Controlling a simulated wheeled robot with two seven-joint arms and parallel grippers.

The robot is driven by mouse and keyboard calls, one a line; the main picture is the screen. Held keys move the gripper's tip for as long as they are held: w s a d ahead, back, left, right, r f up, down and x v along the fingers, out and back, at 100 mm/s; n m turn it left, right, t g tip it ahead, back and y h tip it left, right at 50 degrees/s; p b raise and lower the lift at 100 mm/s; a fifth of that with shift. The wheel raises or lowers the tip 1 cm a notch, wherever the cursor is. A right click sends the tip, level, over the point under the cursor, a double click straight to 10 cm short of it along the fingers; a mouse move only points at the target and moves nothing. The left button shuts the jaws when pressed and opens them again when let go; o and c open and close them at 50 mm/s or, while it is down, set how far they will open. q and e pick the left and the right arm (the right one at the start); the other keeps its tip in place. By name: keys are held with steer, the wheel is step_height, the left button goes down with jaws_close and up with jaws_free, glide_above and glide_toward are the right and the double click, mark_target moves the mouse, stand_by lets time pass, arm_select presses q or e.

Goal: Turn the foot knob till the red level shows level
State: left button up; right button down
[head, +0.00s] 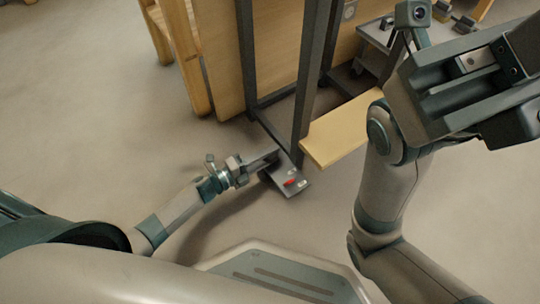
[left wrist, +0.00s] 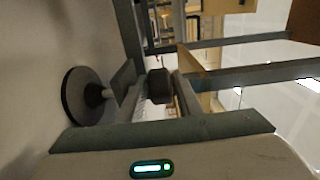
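The red level (head: 290,182) is a small red piece on a dark grey plate (head: 287,192) at the base of the dark frame. It is too small to read whether it shows level. My left gripper (head: 264,160) is low beside the plate. In the left wrist view a dark knob (left wrist: 158,86) sits between its two fingers, with a gap on the left side and the right finger close. A round foot disc (left wrist: 80,97) on a short stem is left of the fingers. The knob is hidden in the head view.
A dark upright post (head: 311,80) rises next to the plate. A pale wooden board (head: 340,130) sticks out just right of it. A wooden panel (head: 222,60) stands behind, and a grey cart (head: 372,38) with small items is at the back. The floor at left is clear.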

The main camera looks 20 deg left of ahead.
arm_select(q)
steer(key=c, duration=0.8)
steer(key=shift+o, duration=0.2)
steer(key=shift+w+g+h, duration=0.1)
steer(key=shift+g+h, duration=0.2)
steer(key=shift+m+h+b, duration=0.3)
steer(key=shift+m, duration=0.1)
